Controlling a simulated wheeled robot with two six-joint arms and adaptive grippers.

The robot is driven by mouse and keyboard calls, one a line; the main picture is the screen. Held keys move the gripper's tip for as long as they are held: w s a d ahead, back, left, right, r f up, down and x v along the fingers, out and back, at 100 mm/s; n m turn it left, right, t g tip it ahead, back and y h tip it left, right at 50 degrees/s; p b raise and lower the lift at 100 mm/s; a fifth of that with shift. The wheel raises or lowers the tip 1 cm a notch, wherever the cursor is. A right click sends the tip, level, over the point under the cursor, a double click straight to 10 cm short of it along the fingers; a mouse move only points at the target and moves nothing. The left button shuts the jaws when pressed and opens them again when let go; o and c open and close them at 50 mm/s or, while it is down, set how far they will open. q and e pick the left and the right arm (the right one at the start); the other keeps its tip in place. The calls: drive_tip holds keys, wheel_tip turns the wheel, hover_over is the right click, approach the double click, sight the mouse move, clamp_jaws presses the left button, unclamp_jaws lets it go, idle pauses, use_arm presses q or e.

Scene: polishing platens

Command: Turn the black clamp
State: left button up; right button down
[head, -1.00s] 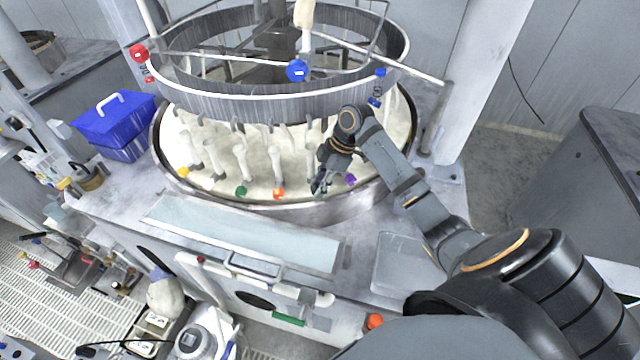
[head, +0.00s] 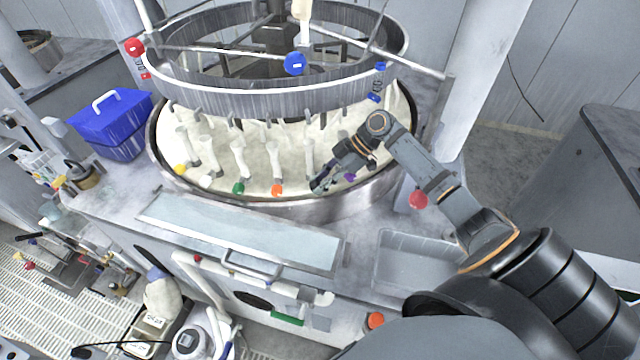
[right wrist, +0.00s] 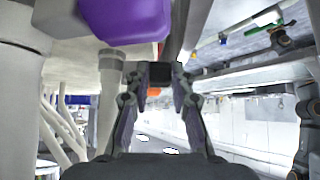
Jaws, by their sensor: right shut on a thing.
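The black clamp is in the row of clamps along the front of the round platen (head: 225,150), between the orange and purple ones. In the head view my right gripper (head: 318,185) is at its knob and mostly covers it. In the right wrist view the black knob (right wrist: 160,73) sits between the fingertips of my right gripper (right wrist: 160,78), which is shut on it. The clamp's rod is hard to make out. My left gripper is in neither view.
The orange clamp knob (head: 277,190) is close on the left and the purple knob (head: 350,176) close on the right. The purple knob looms large in the right wrist view (right wrist: 125,18). A metal ring (head: 270,104) hangs above the platen. A red knob (head: 418,199) is beside my forearm.

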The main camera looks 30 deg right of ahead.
drive_tip(key=shift+d+f+t+y+b, duration=0.15)
drive_tip(key=shift+t+y+b, duration=0.15)
drive_tip(key=shift+y+b, duration=0.35)
drive_tip(key=c, duration=1.2)
unclamp_jaws()
drive_tip(key=shift+o, duration=0.2)
wheel_tip(320, 180, up, 10)
